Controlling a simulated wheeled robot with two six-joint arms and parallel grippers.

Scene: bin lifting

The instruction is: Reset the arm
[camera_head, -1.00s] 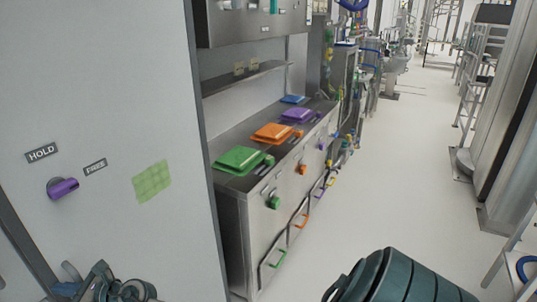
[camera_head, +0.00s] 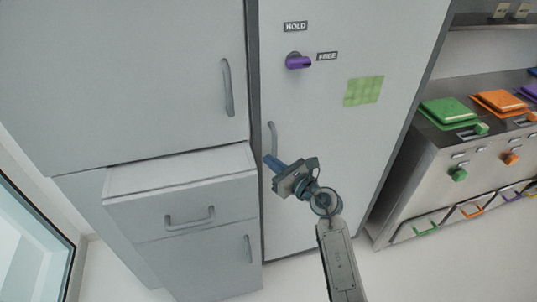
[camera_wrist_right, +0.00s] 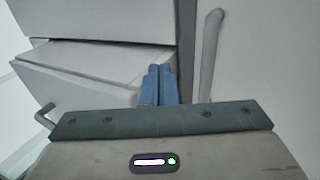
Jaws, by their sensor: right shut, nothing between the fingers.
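My right gripper (camera_head: 272,162) is raised in front of the tall light-grey cabinet door (camera_head: 320,130) in the head view. Its two blue fingers are together with nothing between them. In the right wrist view, the gripper's fingers (camera_wrist_right: 158,86) are side by side, left of the vertical door handle (camera_wrist_right: 209,55). In the head view that handle (camera_head: 271,138) shows just above the fingertips; I cannot tell whether they touch it. My left gripper is not in view.
A purple knob (camera_head: 298,61) sits between HOLD and FREE labels, above a green note (camera_head: 363,91). A drawer (camera_head: 185,208) protrudes at lower left. A steel counter with coloured lids (camera_head: 448,112) stands right. White floor (camera_head: 310,275) is clear in front.

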